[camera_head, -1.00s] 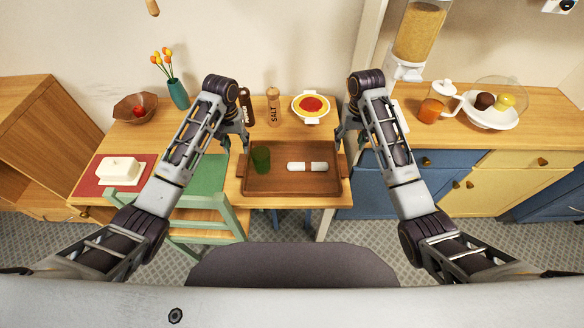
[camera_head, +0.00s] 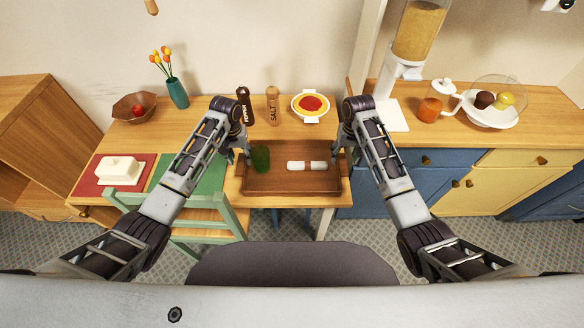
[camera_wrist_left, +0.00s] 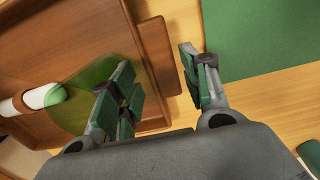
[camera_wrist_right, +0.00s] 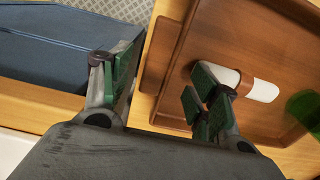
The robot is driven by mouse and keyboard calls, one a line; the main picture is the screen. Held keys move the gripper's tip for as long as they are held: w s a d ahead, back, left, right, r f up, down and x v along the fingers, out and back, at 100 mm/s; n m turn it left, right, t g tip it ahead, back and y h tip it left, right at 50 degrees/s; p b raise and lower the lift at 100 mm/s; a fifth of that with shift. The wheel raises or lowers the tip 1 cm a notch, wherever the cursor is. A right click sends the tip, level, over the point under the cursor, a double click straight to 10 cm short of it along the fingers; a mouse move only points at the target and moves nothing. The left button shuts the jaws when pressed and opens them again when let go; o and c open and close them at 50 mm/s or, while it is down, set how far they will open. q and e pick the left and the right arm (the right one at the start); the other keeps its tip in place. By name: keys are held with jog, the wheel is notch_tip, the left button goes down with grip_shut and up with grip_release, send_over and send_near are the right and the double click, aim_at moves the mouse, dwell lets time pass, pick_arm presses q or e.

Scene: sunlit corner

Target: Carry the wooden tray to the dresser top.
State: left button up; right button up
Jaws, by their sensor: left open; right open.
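The brown wooden tray (camera_head: 290,183) lies on the wooden table, with a green cup (camera_head: 261,158) and a white cylinder with a brown band (camera_head: 306,166) in it. My left gripper (camera_head: 244,158) is open at the tray's left end; in the left wrist view its fingers (camera_wrist_left: 162,85) stand either side of the left handle (camera_wrist_left: 160,55), apart from it. My right gripper (camera_head: 342,155) is open at the right end; in the right wrist view its fingers (camera_wrist_right: 160,88) stand either side of the right handle (camera_wrist_right: 156,55). A wooden cabinet (camera_head: 35,125), possibly the dresser, stands at far left.
Pepper (camera_head: 245,105) and salt (camera_head: 273,108) mills and a plate (camera_head: 311,105) stand behind the tray. A green chair (camera_head: 126,198) and butter dish (camera_head: 119,170) are at left. A counter (camera_head: 545,130) with a dispenser (camera_head: 415,40) and teapot (camera_head: 437,103) is at right.

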aim_at(242, 163)
pick_arm(q)
jog(key=shift+f, duration=2.35)
pick_arm(e)
jog(key=shift+f, duration=2.75)
pick_arm(q)
jog(key=shift+c, duration=0.2)
pick_arm(e)
jog(key=shift+c, duration=0.2)
pick_arm(q)
jog(key=c, duration=1)
pick_arm(e)
jog(key=c, duration=1)
grip_shut()
